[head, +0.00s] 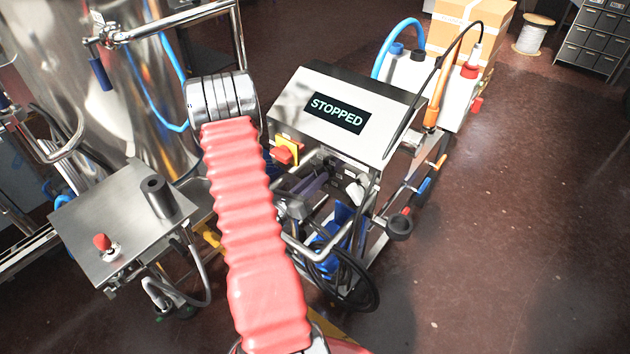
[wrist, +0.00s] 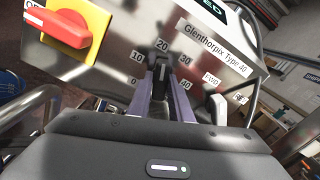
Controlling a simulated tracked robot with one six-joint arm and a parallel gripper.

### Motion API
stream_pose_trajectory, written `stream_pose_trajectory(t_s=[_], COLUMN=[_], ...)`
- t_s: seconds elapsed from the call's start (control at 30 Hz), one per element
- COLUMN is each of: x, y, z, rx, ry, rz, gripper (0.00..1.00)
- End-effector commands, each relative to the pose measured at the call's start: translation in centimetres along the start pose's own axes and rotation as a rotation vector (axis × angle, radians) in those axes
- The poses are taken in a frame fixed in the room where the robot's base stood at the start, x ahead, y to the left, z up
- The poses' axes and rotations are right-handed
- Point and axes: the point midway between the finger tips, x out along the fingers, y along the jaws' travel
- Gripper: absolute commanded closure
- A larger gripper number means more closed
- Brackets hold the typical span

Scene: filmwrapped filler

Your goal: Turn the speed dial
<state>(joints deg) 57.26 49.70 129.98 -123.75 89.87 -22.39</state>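The speed dial (wrist: 161,72) is a dark knob on the steel control box, inside a ring of labels from 0 to 40, in the wrist view. My gripper (wrist: 163,84) has its two purple fingers on either side of the knob, with dark knob between them. I cannot tell whether they press on it. The knob's pointer is not clear. In the head view my gripper (head: 312,184) is at the box's shaded front face, and the dial is hidden. The box's display (head: 337,113) reads STOPPED.
A red switch on a yellow plate (wrist: 69,25) sits left of the dial. A pale lever (wrist: 217,108) is at the FWD label, right of my fingers. A steel side table (head: 115,225) with a red knob stands left. Dark floor at right is clear.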

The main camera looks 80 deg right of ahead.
Motion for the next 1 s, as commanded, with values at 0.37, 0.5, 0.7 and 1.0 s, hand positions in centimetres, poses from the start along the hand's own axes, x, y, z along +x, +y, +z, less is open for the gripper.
stream_pose_trajectory(t_s=[0.37, 0.5, 0.7, 1.0], x=[-0.03, -0.04, -0.05, -0.07], y=[0.20, 0.25, 0.32, 0.37], z=[0.01, 0.02, 0.02, 0.04], rx=[-0.003, -0.040, -0.086, -0.085], ry=[0.000, 0.000, 0.000, -0.001], rz=[0.005, 0.007, 0.008, 0.010], gripper=[1.00, 1.00, 1.00, 0.76])
